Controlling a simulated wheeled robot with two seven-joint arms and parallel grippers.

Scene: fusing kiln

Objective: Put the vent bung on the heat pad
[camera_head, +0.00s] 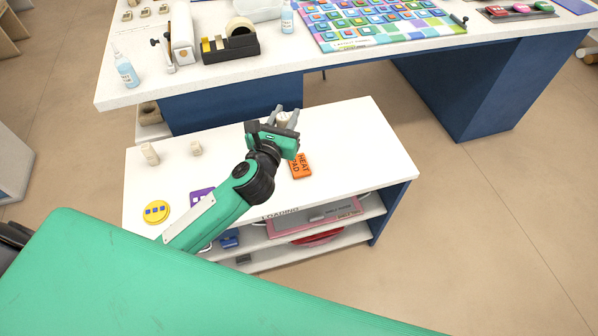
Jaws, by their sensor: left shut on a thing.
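The orange heat pad (302,167) lies on the white top of the low bench, with its lettering partly covered by my gripper. My left gripper (285,117) is over the bench top, just beyond the pad in the picture. Its grey fingers are shut on a small pale piece, seemingly the vent bung (283,119), which is mostly hidden by the fingers and the green gripper body. I cannot tell how high it is above the bench. My right gripper is not in view.
Two small beige pieces (150,154) stand at the bench's left. A yellow disc (156,212) and a purple piece (201,198) lie near its front. The bench's right side is clear. Behind stands a worktable (345,63) with a tape dispenser (231,43), bottles and a colourful tile board (335,40).

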